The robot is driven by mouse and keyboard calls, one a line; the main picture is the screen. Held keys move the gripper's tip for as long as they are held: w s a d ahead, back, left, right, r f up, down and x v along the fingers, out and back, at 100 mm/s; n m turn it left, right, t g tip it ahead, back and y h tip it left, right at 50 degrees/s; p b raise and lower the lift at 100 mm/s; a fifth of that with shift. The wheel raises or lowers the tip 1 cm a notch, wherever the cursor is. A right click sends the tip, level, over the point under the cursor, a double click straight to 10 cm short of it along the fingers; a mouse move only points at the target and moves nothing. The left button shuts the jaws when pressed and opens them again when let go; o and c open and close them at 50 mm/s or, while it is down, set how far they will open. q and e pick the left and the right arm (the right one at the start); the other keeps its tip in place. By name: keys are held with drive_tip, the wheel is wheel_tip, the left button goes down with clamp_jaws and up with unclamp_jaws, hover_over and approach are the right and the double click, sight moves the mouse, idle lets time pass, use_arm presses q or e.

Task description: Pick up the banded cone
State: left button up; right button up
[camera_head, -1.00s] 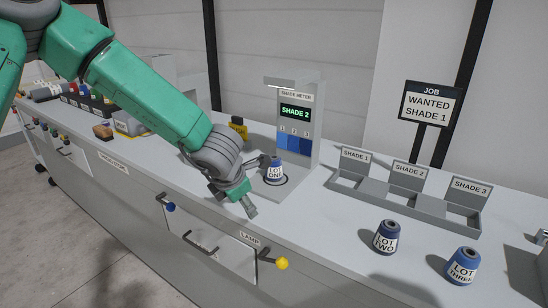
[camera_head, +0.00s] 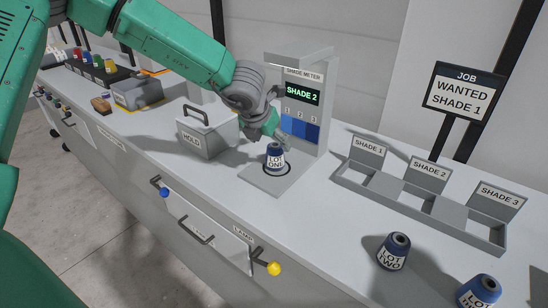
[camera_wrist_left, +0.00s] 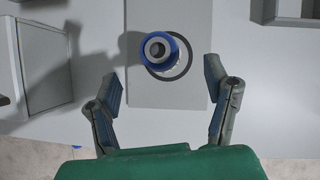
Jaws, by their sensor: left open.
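The LOT ONE cone (camera_head: 275,157), blue with a white label band, stands upright in the ring on the shade meter's (camera_head: 301,115) base plate. Two similar cones, LOT TWO (camera_head: 394,251) and LOT THREE (camera_head: 479,293), stand on the bench at the lower right; all three look banded. My left gripper (camera_head: 268,130) is open and empty, just above and behind the LOT ONE cone in the head view. In the left wrist view the spread fingers (camera_wrist_left: 160,82) sit short of the LOT ONE cone (camera_wrist_left: 158,50), which shows from above. My right gripper is out of view.
The grey HOLD box (camera_head: 207,137) stands left of the meter. An empty three-part tray (camera_head: 420,206), marked SHADE 1 to 3, lies right. The meter reads SHADE 2; the job sign (camera_head: 464,92) says WANTED SHADE 1. Knobs (camera_head: 274,268) stick out along the bench front.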

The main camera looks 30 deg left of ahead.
sight(275, 153)
use_arm(q)
drive_tip(key=shift+w+d+f, duration=0.2)
drive_tip(key=shift+w+f, duration=0.15)
drive_tip(key=shift+f, duration=0.15)
drive_tip(key=shift+w+d+f, duration=0.15)
drive_tip(key=shift+w+f, duration=0.2)
drive_tip(key=shift+f, duration=0.15)
drive_tip(key=f, duration=0.1)
drive_tip(key=w+a+f, duration=0.1)
drive_tip(key=f, duration=0.1)
drive_tip(key=w+f, duration=0.1)
drive_tip(key=shift+w+a+f, duration=0.1)
drive_tip(key=shift+a+f, duration=0.2)
drive_tip(key=shift+a, duration=0.05)
drive_tip(key=shift+d, duration=0.1)
drive_tip(key=shift+d+r, duration=0.15)
drive_tip(key=shift+c, duration=1.1)
drive_tip(key=shift+d, duration=0.25)
drive_tip(key=c, duration=1.2)
drive_tip(key=shift+a, duration=0.1)
drive_tip(key=shift+a+r, duration=0.1)
